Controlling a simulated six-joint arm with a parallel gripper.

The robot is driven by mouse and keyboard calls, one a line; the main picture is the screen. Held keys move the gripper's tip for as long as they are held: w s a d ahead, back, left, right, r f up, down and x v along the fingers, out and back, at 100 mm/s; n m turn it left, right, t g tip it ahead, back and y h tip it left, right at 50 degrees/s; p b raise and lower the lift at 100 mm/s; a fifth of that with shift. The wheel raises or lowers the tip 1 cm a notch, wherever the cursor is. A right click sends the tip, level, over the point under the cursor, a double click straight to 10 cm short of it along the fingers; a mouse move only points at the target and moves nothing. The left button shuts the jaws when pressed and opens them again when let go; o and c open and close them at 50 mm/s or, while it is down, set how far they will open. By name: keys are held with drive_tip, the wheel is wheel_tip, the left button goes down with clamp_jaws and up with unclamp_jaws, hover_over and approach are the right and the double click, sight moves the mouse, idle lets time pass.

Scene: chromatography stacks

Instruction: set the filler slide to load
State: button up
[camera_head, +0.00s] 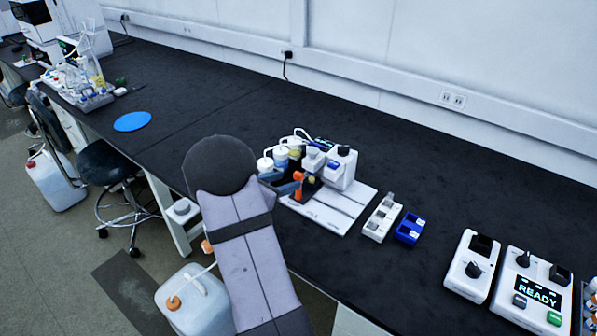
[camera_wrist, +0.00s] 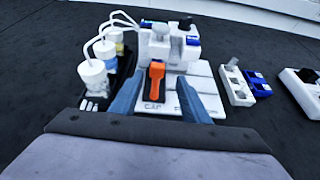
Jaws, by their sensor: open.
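The filler (camera_head: 342,170) is a white device on a white base plate (camera_head: 325,212), with an orange handle (camera_head: 298,178), which looks like its slide. In the wrist view the orange handle (camera_wrist: 155,82) stands over a dark slot, with partly covered lettering on the plate below it. My gripper (camera_wrist: 160,100) is open; its two blue fingers are on either side of the handle, with a gap to each side. In the head view my gripper (camera_head: 284,186) is beside the handle, partly hidden by my arm. I cannot tell which position the slide is in.
Capped bottles (camera_wrist: 95,75) with white tubes stand left of the filler in a black tray. A white rack (camera_head: 381,218) and a blue block (camera_head: 410,229) sit to the right. Farther right are a white knob box (camera_head: 471,268) and a box reading READY (camera_head: 533,290). The bench behind is clear.

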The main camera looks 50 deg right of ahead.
sight(297, 174)
drive_tip(key=shift+n, duration=0.3)
drive_tip(key=shift+w+r+p+x, duration=0.15)
drive_tip(key=shift+p+x, duration=0.25)
drive_tip(key=shift+x, duration=1.6)
drive_tip(key=shift+w+r+p+x, duration=0.15)
drive_tip(key=shift+p+x, duration=0.2)
drive_tip(key=shift+x, duration=1.6)
drive_tip(key=shift+d, duration=0.1)
drive_tip(key=shift+s, duration=0.1)
clamp_jaws()
